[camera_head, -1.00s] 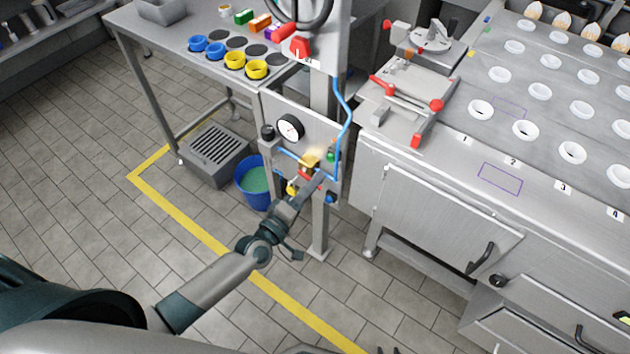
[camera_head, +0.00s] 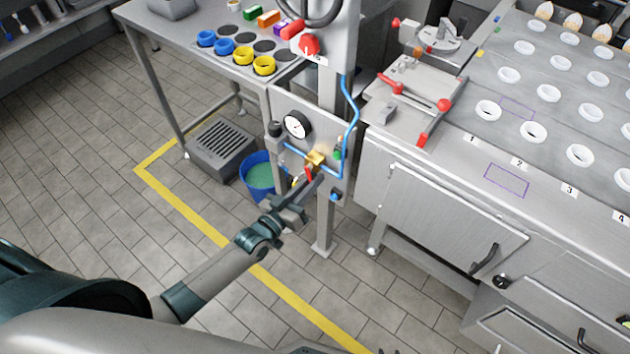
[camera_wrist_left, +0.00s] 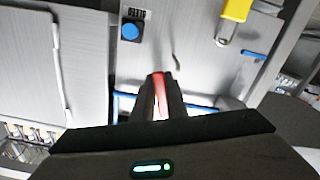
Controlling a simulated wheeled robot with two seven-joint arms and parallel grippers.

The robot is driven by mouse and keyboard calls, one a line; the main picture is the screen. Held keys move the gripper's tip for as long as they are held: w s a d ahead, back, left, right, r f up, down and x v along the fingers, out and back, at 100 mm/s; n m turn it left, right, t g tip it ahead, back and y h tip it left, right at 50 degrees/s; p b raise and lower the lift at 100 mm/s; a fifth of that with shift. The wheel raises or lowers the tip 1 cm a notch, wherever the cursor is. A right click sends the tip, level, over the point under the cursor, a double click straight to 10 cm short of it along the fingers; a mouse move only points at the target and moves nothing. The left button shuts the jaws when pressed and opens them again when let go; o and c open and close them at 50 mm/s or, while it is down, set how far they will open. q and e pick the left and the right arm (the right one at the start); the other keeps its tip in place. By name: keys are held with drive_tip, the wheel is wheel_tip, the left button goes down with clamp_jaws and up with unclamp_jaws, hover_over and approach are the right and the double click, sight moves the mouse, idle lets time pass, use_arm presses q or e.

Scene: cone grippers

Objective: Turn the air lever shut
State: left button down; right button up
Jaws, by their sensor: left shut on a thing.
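The air lever is red and sits below a brass valve (camera_head: 316,158) on the blue air line of the grey post panel. In the head view a short red part of the lever (camera_head: 309,174) shows just under the valve, pointing down. My left gripper (camera_head: 312,186) reaches it from the lower left. In the left wrist view the red lever (camera_wrist_left: 158,88) is between the two dark fingers, which are shut on it; the fingers hide part of it. Of my right gripper only dark tips (camera_head: 388,351) seem to show at the bottom edge.
A round gauge (camera_head: 297,125) is on the panel above the valve. A blue bucket (camera_head: 258,172) stands behind to the left, beside a grey grilled box (camera_head: 220,150). The steel counter (camera_head: 440,200) is on the right.

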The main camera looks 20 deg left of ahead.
use_arm(q)
drive_tip(key=shift+w+a+f+m, duration=0.1)
drive_tip(key=shift+a+m, duration=0.15)
drive_tip(key=shift+m, duration=0.35)
drive_tip(key=shift+a+f+m, duration=0.1)
drive_tip(key=shift+a+m, duration=0.1)
drive_tip(key=shift+m, duration=0.4)
drive_tip(key=shift+w+a+m, duration=0.1)
drive_tip(key=shift+a+m, duration=0.2)
drive_tip(key=shift+m, duration=0.6)
use_arm(e)
drive_tip(key=shift+s+d+f, duration=0.25)
drive_tip(key=shift+s+d, duration=0.1)
drive_tip(key=shift+s, duration=0.05)
use_arm(q)
drive_tip(key=c, duration=1.8)
unclamp_jaws()
drive_tip(key=shift+o, duration=0.2)
